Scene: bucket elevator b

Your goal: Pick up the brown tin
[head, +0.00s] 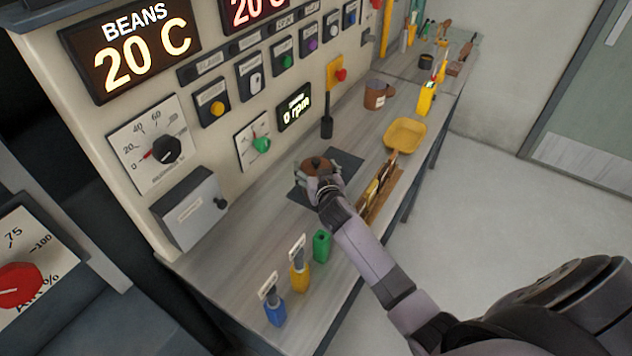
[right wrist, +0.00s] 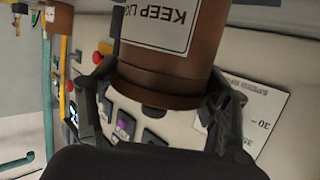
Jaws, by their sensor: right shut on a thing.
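The brown tin (head: 317,166) is in my right gripper (head: 319,180), above or on a dark mat (head: 347,160) on the bench; I cannot tell whether it touches the mat. In the right wrist view the tin (right wrist: 165,80) fills the space between the two fingers of my right gripper (right wrist: 165,108), one on each side. It has a white label with "KEEP LI" readable, upside down there. My left gripper is not in view.
A control panel (head: 225,120) with knobs and displays rises behind the bench (head: 240,270). A yellow scoop (head: 405,134), a second brown container (head: 377,95) and a wooden rack (head: 380,190) stand nearby. Blue (head: 275,312), yellow (head: 299,277) and green (head: 321,245) holders line the near bench.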

